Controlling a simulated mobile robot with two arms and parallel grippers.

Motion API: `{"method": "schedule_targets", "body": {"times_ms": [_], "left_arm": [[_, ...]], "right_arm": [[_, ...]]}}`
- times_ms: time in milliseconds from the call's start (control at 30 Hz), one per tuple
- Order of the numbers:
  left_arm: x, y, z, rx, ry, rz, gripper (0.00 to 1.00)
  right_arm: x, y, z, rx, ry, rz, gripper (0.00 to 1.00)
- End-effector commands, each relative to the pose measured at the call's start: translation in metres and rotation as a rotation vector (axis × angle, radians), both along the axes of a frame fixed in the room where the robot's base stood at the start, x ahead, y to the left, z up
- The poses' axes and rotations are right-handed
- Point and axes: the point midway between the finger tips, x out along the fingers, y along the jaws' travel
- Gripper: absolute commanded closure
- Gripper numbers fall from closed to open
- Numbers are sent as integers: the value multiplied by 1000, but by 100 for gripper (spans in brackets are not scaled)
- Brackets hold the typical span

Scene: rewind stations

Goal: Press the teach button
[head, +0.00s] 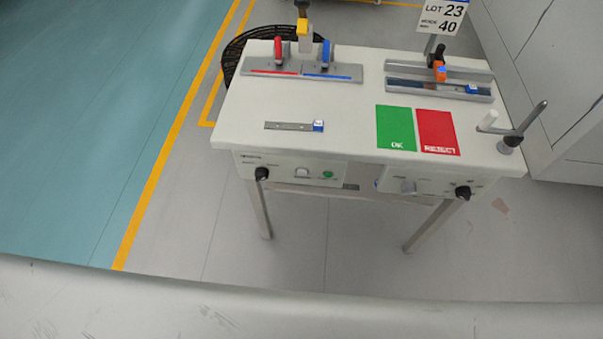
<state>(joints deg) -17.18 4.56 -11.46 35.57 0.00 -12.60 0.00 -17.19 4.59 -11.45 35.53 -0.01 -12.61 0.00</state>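The white workbench (350,130) stands ahead of me with two control panels on its front edge. The left panel (290,168) has a black knob (262,174), a white switch or button (302,172) and a round green button (328,174). The right panel (430,187) has a pale button or knob (408,187) and a black knob (462,193). The panel lettering is too small to read, so I cannot tell which control is the teach button. Neither of my grippers is in view.
On the bench are a fixture with red (278,50) and blue (326,54) handles, a rail fixture (440,84), a metal strip (288,126), green OK (396,128) and red REJECT (438,132) pads and a lever (520,128). Grey cabinets (550,80) stand right.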

Motion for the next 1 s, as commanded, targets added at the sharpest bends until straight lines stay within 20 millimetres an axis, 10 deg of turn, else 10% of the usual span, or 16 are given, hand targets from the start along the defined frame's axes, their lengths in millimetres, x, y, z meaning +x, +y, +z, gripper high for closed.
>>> {"method": "schedule_targets", "body": {"times_ms": [267, 1000], "left_arm": [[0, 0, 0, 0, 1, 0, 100], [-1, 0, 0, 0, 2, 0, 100]], "right_arm": [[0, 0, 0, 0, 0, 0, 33], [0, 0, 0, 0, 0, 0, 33]]}}
